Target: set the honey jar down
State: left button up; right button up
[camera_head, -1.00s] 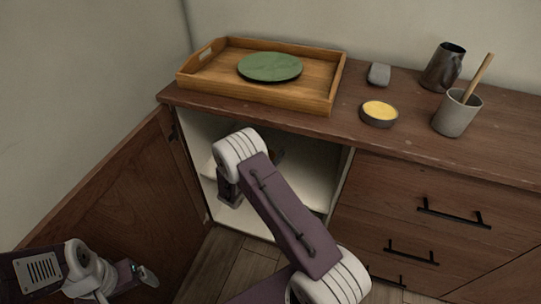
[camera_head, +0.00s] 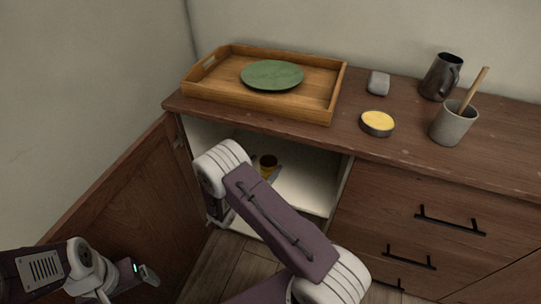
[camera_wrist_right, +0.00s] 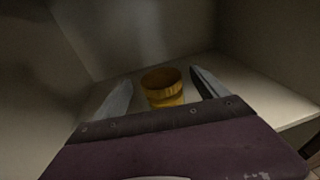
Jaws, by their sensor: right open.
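The honey jar (camera_head: 268,164), amber with a dark top, stands upright on the pale shelf (camera_head: 306,190) inside the open cabinet. In the right wrist view the jar (camera_wrist_right: 164,90) is between the two fingers of my right gripper (camera_wrist_right: 161,76), with a gap on each side. The jar's lower part is hidden there by the gripper body. In the head view my right arm hides most of that gripper. My left gripper (camera_head: 147,274) is at the lower left, away from the jar; its finger opening is too small to read.
The cabinet door (camera_head: 110,195) stands open at the left. The worktop (camera_head: 330,137) above the shelf carries a wooden tray (camera_head: 225,103) with a green plate (camera_head: 272,74), a yellow-filled bowl (camera_head: 377,122), a grey block (camera_head: 378,83), a dark pitcher (camera_head: 440,77) and a grey cup (camera_head: 452,125).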

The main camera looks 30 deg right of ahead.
jog(key=f+p+v, duration=0.1)
jog(key=v, duration=0.5)
jog(key=s+d+r+m+g+y, duration=0.1)
jog(key=s+d+m+g+y, duration=0.15)
jog(key=s+m+g, duration=0.35)
jog(key=s+d+r+m+g+y, duration=0.1)
jog(key=s+d+r+m+g, duration=0.15)
jog(key=s+m+g, duration=0.4)
jog(key=s+a+r+m+t+y, duration=0.2)
jog(key=s+a+m+t+y, duration=0.3)
jog(key=a+m+y, duration=0.5)
jog(key=shift+s+a+m, duration=0.6)
jog(key=shift+s+m, duration=0.1)
jog(key=shift+m, duration=0.45)
